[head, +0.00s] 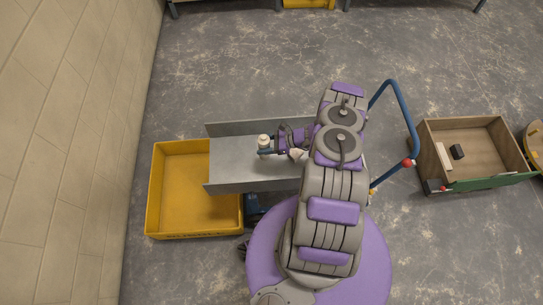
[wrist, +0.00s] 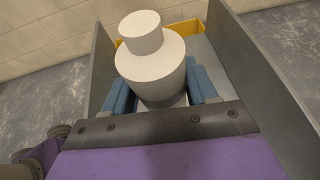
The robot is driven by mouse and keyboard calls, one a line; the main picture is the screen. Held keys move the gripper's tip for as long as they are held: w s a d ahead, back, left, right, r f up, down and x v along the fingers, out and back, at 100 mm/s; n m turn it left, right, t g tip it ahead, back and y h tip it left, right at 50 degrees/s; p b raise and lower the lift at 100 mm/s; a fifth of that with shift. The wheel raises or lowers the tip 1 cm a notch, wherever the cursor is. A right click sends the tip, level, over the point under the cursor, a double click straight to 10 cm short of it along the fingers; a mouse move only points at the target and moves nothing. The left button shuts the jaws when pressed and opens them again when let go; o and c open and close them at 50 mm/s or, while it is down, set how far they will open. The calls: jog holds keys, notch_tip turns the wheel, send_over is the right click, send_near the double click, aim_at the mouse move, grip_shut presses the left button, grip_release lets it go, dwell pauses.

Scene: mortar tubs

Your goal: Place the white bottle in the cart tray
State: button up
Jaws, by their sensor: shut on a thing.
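The white bottle (head: 263,140) shows from above in the head view, over the grey metal cart tray (head: 232,178). In the wrist view the bottle (wrist: 150,65) looks upright, with a narrow cap and wide shoulders. My gripper (head: 266,151) has its blue fingers on both sides of the bottle and is shut on it. The tray's side walls rise to the left and right in the wrist view (wrist: 262,85). The bottle's base is hidden, so I cannot tell whether it touches the tray floor. My arm covers the tray's right end.
A yellow tub (head: 157,200) stands at the tray's left end. A blue cart handle (head: 402,105) rises on the right. Farther right is a wooden box (head: 475,145) holding a pale block and a dark block. A block wall (head: 80,120) runs along the left.

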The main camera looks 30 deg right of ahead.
notch_tip(320, 180, down, 5)
jog(key=shift+d+r+b, duration=0.15)
jog(key=shift+b, duration=0.35)
jog(key=shift+f+b, duration=0.55)
jog(key=shift+f, duration=1.45)
jog(key=shift+r, duration=0.1)
jog(key=o, duration=1.4)
